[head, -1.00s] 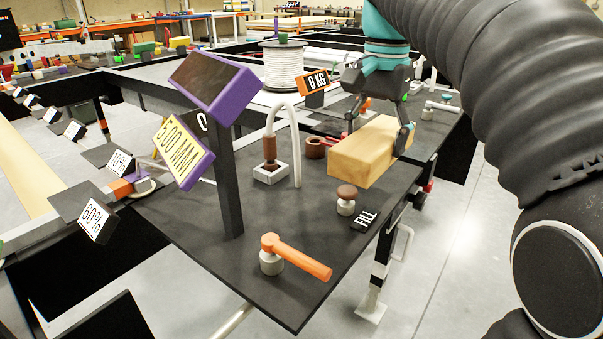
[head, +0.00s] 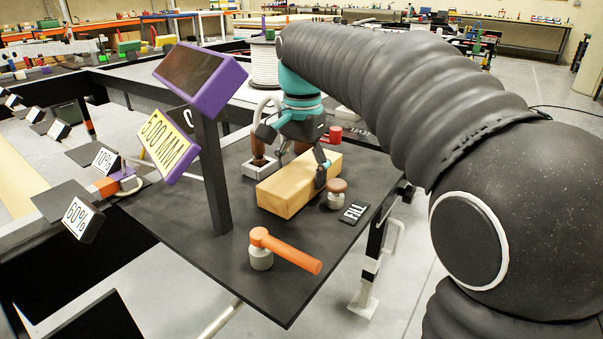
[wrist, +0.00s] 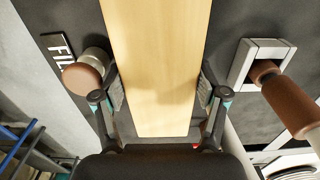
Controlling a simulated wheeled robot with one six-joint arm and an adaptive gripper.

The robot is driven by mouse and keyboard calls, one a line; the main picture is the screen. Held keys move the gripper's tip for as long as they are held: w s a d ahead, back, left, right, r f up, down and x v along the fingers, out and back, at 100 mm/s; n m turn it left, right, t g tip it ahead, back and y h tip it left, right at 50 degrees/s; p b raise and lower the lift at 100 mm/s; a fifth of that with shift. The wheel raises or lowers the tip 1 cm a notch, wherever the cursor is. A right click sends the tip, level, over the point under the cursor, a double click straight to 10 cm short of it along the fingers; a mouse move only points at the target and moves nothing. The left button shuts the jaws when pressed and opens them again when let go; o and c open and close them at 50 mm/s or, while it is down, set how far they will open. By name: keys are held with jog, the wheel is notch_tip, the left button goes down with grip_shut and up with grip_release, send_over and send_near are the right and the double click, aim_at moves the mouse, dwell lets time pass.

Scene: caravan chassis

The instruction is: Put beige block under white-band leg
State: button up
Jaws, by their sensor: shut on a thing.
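The beige block (head: 292,188) is a long wooden bar, held over the black panel (head: 210,262). I cannot tell if it touches the panel. My gripper (head: 294,160) is shut across its far part; in the wrist view my gripper (wrist: 160,95) has one finger on each side of the beige block (wrist: 158,50). The white-band leg (head: 371,266) is a black leg with a white band below the panel's right edge. Its pale square foot (head: 363,305) is on the floor. No block is seen under it in the head view.
A brown-capped knob (head: 337,194) stands close to the block's right, beside the FILL label (head: 354,212). An orange-handled valve (head: 284,250) is at the panel's front. A purple-framed display on a post (head: 215,175) stands left. Open floor (head: 440,225) lies right of the panel.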

jog(key=shift+f, duration=0.25)
jog(key=o, duration=1.3)
